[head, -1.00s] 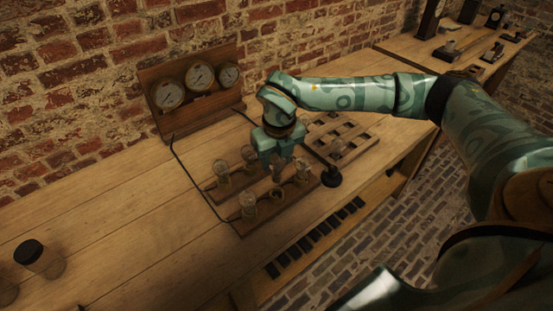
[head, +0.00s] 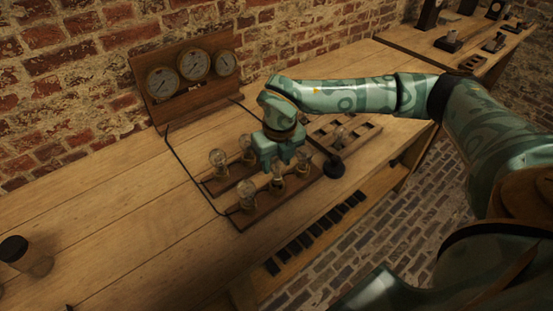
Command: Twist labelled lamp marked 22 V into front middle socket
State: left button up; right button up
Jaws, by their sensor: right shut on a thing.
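My right gripper (head: 284,166) is shut on a small glass lamp (head: 277,172), which it holds upright from above. The lamp is over the front middle socket (head: 277,186) of the wooden lamp board (head: 242,219), and its base appears to meet the socket. I cannot tell how far in it sits. The lamp's marking is too small to read, and the fingers partly cover it. The front right position is partly behind the gripper. My left gripper is not in view.
Back-row lamps (head: 218,161) stand close behind. A gauge panel (head: 193,82) stands against the brick wall, with dark wires running to the board. A dark-lidded jar (head: 25,255) is far left.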

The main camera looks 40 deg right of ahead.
jog(key=shift+f, duration=1.1)
dwell(0.3)
jog(key=shift+f, duration=0.15)
dwell(0.6)
jog(key=shift+m+p, duration=0.55)
jog(key=shift+m, duration=0.25)
jog(key=shift+m+h+p, duration=0.3)
jog(key=shift+m+p, duration=0.25)
jog(key=shift+m, duration=0.55)
jog(key=shift+m+p, duration=0.35)
jog(key=shift+m, duration=0.95)
